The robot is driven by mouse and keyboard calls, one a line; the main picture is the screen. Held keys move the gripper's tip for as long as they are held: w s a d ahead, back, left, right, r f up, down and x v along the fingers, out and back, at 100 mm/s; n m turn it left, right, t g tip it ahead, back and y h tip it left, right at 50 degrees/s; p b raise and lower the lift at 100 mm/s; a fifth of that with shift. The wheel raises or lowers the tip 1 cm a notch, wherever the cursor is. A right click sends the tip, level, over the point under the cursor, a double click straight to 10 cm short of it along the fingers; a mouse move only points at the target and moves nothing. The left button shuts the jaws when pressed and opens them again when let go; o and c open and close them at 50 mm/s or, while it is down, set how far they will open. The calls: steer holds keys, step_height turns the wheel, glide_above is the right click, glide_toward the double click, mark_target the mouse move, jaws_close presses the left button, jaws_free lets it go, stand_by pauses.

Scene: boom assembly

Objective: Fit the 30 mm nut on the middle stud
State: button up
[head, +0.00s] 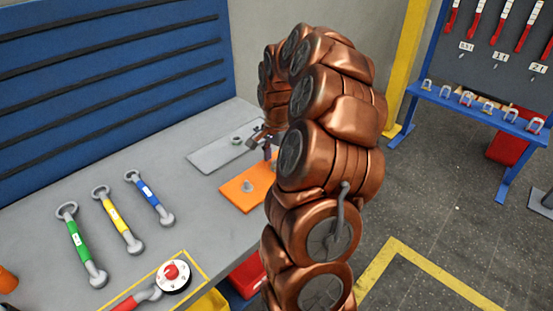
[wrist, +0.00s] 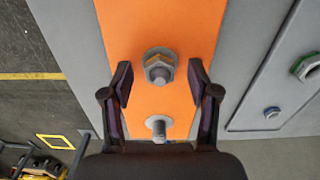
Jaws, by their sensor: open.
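My gripper (wrist: 160,74) is open, with its two fingers apart on either side of a grey hex nut (wrist: 157,75) that has a tan-yellow tint on its far faces. The nut is around a stud on the orange plate (wrist: 128,20); I cannot tell how far down it sits. A bare grey stud (wrist: 158,125) stands nearer the palm, in line with it. No finger visibly touches the nut. In the head view my gripper (head: 264,143) is small and partly hidden by my arm, above the orange plate (head: 233,192). The plate's far part is hidden there.
Green (head: 79,243), yellow (head: 118,222) and blue (head: 150,200) spanners lie left. A red emergency-stop button (head: 171,271) is at the front.

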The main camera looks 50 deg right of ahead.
steer(key=shift+r, duration=0.15)
step_height(320, 180, up, 12)
stand_by(0.4)
